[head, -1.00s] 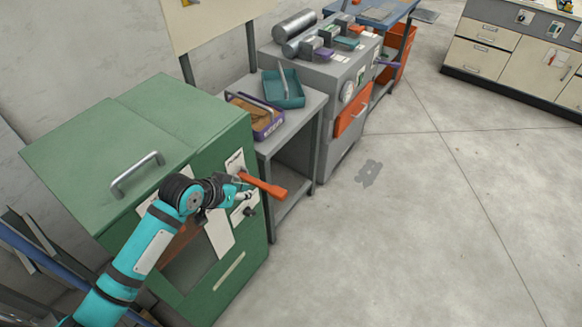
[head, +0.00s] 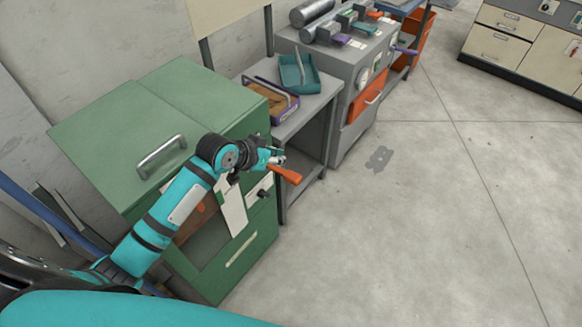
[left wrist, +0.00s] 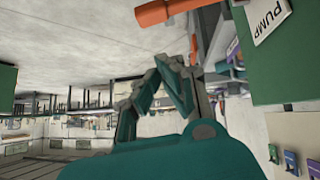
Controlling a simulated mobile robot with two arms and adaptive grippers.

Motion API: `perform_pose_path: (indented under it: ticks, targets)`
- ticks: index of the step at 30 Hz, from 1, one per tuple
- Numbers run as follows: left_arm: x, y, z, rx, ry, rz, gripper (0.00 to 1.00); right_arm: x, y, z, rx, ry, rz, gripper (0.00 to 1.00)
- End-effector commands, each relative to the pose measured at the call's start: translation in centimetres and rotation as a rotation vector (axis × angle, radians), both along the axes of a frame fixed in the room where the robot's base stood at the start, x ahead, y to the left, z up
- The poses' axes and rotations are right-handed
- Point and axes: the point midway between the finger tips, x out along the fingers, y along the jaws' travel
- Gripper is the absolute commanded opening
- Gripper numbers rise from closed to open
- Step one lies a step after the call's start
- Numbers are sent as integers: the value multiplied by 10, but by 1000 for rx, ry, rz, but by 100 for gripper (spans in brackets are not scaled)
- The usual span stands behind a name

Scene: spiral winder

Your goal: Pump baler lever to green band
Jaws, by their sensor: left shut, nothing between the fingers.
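The baler is a green cabinet (head: 240,255) at left in the head view. Its orange lever (head: 284,173) sticks out from the front, sloping slightly down toward its free end. The lever also shows at the top of the left wrist view (left wrist: 165,12), close to a white PUMP label (left wrist: 267,14). My left gripper (head: 277,158) is shut and empty, just above the lever in the head view. Whether it touches the lever is unclear. The gripper partly hides the lever's root. I cannot make out a green band. My right gripper is out of view.
A dark knob (head: 263,193) sits on the baler front below the lever. A grey side table (head: 318,103) with a teal tray (head: 299,74) stands just beyond. A grey machine with an orange drawer (head: 367,97) is farther back. The floor at right is clear.

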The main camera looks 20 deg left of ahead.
Motion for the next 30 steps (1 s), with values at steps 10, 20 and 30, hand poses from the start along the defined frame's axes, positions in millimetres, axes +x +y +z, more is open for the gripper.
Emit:
perform_pose_path:
  ticks: [10,20,30]
  targets:
    - [39,-23,-53,-1,7,1,0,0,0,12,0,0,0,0]
    - [37,-27,-83,0,1,0,0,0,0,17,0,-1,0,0]
    - [37,-27,-84,1,0,0,0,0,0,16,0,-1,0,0]
